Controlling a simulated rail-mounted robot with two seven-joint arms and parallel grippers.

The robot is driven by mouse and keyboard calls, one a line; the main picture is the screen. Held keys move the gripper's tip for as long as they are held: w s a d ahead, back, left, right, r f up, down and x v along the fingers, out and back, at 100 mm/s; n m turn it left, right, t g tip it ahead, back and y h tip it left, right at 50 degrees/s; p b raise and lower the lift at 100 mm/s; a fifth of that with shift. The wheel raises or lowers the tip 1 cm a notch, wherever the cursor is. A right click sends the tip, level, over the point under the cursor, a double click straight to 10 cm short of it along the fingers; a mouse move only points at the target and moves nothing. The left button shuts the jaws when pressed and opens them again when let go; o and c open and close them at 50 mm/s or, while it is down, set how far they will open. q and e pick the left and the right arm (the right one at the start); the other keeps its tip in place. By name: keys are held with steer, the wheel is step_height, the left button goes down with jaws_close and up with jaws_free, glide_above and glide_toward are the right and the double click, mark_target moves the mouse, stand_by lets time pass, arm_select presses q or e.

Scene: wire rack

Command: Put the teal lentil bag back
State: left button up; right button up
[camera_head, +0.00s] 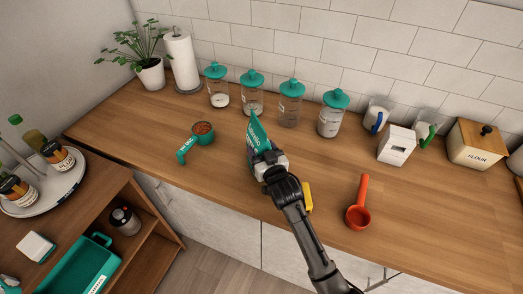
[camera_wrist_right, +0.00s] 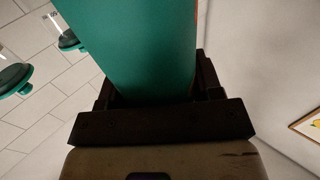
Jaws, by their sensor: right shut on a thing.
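The teal lentil bag (camera_head: 256,132) is in my right gripper (camera_head: 266,158), above the wooden counter in front of the teal-lidded jars. In the head view it stands up from the jaws, tilted, with part of its white lettering showing. In the right wrist view the bag (camera_wrist_right: 135,45) fills the space between the fingers of the right gripper (camera_wrist_right: 155,95), which are shut on it. The lower part of the bag is hidden by the gripper. I cannot tell how far it is above the counter. My left gripper is not in view.
Several jars with teal lids (camera_head: 289,105) line the back wall. A teal scoop (camera_head: 201,134) with brown contents lies left of the bag. A red scoop (camera_head: 358,215) and a yellow item (camera_head: 308,198) lie to the right. A white box (camera_head: 396,146) and a flour bin (camera_head: 480,147) stand farther right.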

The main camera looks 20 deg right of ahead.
stand_by(0.3)
steer(key=o, duration=1.3)
steer(key=shift+s, duration=0.15)
steer(key=shift+s+d+r+p, duration=0.1)
steer(key=shift+s+p, duration=0.25)
steer(key=shift+s, duration=2.55)
steer(key=shift+s+d+p, duration=0.1)
steer(key=shift+s+p, duration=0.25)
steer(key=shift+s, duration=2.55)
